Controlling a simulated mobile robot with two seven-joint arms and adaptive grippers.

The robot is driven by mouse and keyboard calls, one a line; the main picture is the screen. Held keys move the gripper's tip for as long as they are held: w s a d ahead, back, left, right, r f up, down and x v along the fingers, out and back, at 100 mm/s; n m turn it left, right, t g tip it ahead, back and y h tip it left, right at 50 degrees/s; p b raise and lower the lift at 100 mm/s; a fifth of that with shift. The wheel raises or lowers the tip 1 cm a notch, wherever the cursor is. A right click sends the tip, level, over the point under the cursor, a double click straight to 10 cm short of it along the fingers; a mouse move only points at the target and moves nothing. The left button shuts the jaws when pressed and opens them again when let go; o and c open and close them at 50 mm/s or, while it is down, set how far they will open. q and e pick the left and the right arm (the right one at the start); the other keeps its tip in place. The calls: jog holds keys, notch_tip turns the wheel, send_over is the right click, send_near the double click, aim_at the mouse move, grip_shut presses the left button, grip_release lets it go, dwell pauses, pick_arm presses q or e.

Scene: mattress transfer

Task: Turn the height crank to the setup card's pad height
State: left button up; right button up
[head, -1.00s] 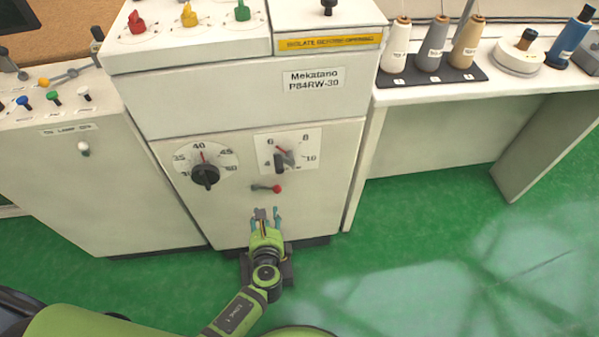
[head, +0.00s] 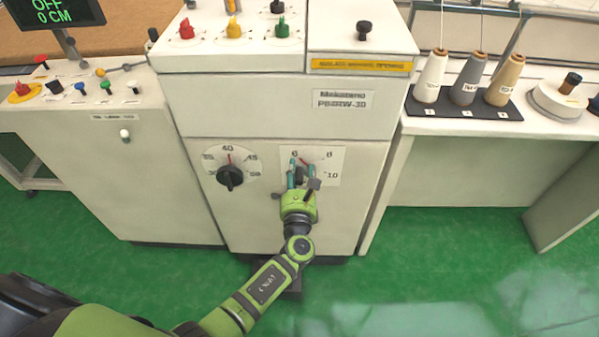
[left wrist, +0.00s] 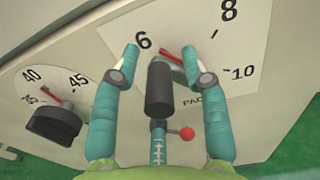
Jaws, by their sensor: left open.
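The pad dial (left wrist: 215,85), marked 6, 8 and 10, is on the white machine front; its label is partly hidden. Its red pointer (left wrist: 173,56) lies near the 6; I cannot read it exactly. A black cylindrical crank handle (left wrist: 159,90) sticks out in front of this dial. My left gripper (head: 302,168) is open in front of the dial. In the left wrist view its teal fingers stand on either side of the handle, with gaps visible. My right gripper is not in view. I cannot make out a setup card.
A red-ball lever (left wrist: 187,133) is just below the dial. Thread cones (head: 468,82) stand on the right table (head: 440,127). Green floor lies in front.

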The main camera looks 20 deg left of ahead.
pick_arm(q)
grip_shut()
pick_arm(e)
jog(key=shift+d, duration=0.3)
pick_arm(q)
jog(key=shift+f, duration=0.15)
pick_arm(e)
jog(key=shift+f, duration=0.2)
